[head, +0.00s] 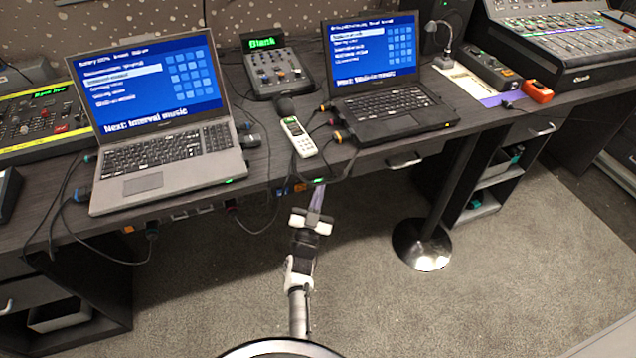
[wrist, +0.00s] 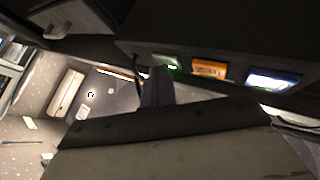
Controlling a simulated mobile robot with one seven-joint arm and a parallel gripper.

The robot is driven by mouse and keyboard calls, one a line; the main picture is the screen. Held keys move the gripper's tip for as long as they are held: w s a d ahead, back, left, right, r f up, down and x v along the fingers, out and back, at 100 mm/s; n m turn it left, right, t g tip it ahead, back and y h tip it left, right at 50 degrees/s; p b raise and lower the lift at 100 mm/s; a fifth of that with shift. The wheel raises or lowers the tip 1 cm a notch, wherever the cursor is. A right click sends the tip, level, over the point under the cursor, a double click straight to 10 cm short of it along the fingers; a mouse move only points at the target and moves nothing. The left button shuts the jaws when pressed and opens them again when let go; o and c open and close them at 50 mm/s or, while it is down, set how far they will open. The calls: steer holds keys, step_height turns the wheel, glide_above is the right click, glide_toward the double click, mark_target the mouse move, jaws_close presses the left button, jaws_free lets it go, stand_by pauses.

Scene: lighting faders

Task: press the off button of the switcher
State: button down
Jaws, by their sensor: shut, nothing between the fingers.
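My gripper (head: 317,192) is shut and empty, its narrow purple-grey fingers raised to the front edge of the desk, below the recorder. The fingers also show in the wrist view (wrist: 156,88). Right by their tips is a small green-lit piece (head: 319,181) on the desk's underside edge, also in the wrist view (wrist: 171,66). Beside it are an orange labelled piece (wrist: 208,71) and a blue-white one (wrist: 272,78). I cannot tell whether the fingers touch anything. No label reading "off" is legible, and I cannot tell which device is the switcher.
A left laptop (head: 150,125), a right laptop (head: 385,80), a handheld recorder (head: 298,138) and a small mixer reading "Blank" (head: 275,70) stand on the dark desk. Cables hang below the front edge. A round-based post (head: 422,245) stands right of my arm. Carpet in front is clear.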

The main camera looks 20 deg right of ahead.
steer(key=shift+s, duration=0.7)
steer(key=shift+s, duration=0.15)
steer(key=s+p, duration=0.1)
steer(key=s, duration=0.3)
steer(key=shift+s+d, duration=0.1)
steer(key=shift+s, duration=0.3)
stand_by(0.8)
